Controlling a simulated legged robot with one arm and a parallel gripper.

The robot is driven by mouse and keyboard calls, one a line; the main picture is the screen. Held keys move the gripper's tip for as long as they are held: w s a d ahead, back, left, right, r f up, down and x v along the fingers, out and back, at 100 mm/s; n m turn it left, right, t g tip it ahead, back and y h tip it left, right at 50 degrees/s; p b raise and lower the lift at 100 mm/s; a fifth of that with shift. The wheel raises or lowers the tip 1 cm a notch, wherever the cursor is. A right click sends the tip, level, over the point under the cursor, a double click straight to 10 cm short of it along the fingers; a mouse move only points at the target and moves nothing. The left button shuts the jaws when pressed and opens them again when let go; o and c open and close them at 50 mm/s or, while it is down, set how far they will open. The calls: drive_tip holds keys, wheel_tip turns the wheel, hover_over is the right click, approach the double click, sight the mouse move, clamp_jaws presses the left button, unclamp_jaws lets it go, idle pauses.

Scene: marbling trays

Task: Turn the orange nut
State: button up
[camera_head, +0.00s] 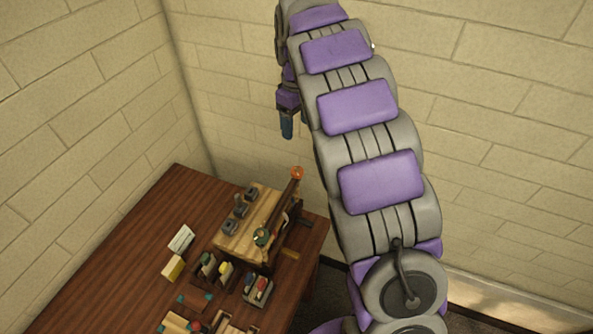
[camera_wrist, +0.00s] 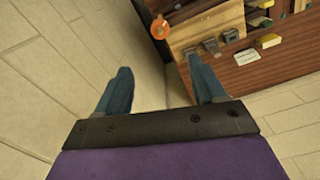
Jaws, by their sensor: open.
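The orange nut (camera_head: 297,173) is a small round piece at the upper end of a dark bar on a wooden block (camera_head: 262,207) near the table's far right corner. My gripper (camera_head: 287,131) hangs above and behind the block in the head view, well apart from the nut. In the wrist view its two blue fingers (camera_wrist: 163,80) are spread wide with nothing between them. The nut lies beyond the fingers, between them in the picture.
The brown table (camera_head: 150,235) also holds several small dark holders with coloured pieces (camera_head: 215,270), a yellow block (camera_head: 172,268) and a white card (camera_head: 181,239). Brick walls (camera_head: 90,90) stand close behind and left of the table.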

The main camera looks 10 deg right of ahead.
sight(297, 167)
wheel_tip(297, 167, down, 17)
drive_tip(key=shift+f, duration=0.2)
idle(0.4)
drive_tip(key=shift+c, duration=0.5)
drive_tip(key=c, duration=1)
drive_tip(key=shift+o, duration=0.2)
drive_tip(key=shift+m, duration=0.4)
drive_tip(key=m, duration=0.3)
drive_tip(key=shift+m+p, duration=0.3)
drive_tip(key=m, duration=0.5)
drive_tip(key=shift+p, duration=0.4)
